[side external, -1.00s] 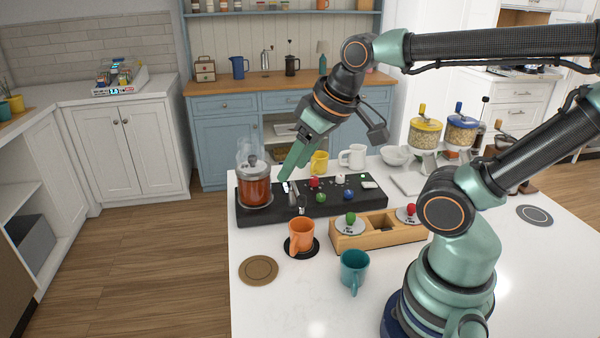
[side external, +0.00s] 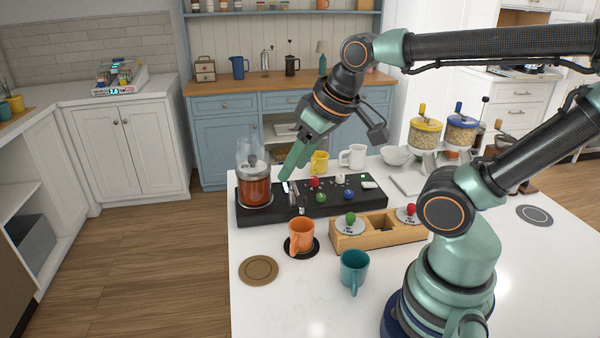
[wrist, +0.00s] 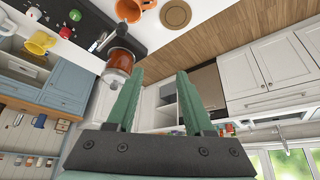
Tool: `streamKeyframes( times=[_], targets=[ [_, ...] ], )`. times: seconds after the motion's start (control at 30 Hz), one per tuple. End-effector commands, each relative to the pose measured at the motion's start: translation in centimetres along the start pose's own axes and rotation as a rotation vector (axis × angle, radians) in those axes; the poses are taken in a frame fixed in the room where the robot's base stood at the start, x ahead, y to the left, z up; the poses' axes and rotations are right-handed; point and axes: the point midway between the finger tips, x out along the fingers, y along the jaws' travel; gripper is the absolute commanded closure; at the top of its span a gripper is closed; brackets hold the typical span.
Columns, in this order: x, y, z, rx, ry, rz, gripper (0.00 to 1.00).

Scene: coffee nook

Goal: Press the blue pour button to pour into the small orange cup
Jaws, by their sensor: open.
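The blue button (side external: 348,195) sits on the front right part of a black machine base (side external: 370,204). A green button (side external: 320,198) is to its left, with a red button (side external: 314,182) and a white button (side external: 340,179) behind. The small orange cup (side external: 301,234) stands upright on a black coaster (side external: 315,250) in front of the base; part of it shows in the wrist view (wrist: 128,9). My gripper (side external: 288,173) is above the base's left part, left of the blue button. In the wrist view my gripper (wrist: 160,76) is open and empty.
A glass jar of reddish-brown contents (side external: 255,190) stands on the base's left end, close to my gripper. A wooden holder (side external: 375,238) and a teal mug (side external: 354,270) are nearer the camera. A yellow mug (side external: 319,163) and a white mug (side external: 353,156) stand behind the base.

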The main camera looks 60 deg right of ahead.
Motion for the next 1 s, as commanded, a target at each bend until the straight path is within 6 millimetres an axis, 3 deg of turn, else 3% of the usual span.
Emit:
streamKeyframes(
  times=[0.03,0.1,0.13,1.0],
  targets=[
    [0.0,0.0,0.0,0.0,0.0,0.0,0.71],
    [0.0,0.0,0.0,0.0,0.0,0.0,0.97],
    [0.0,0.0,0.0,0.0,0.0,0.0,1.0],
    [0.0,0.0,0.0,0.0,0.0,0.0,1.0]
  ],
)
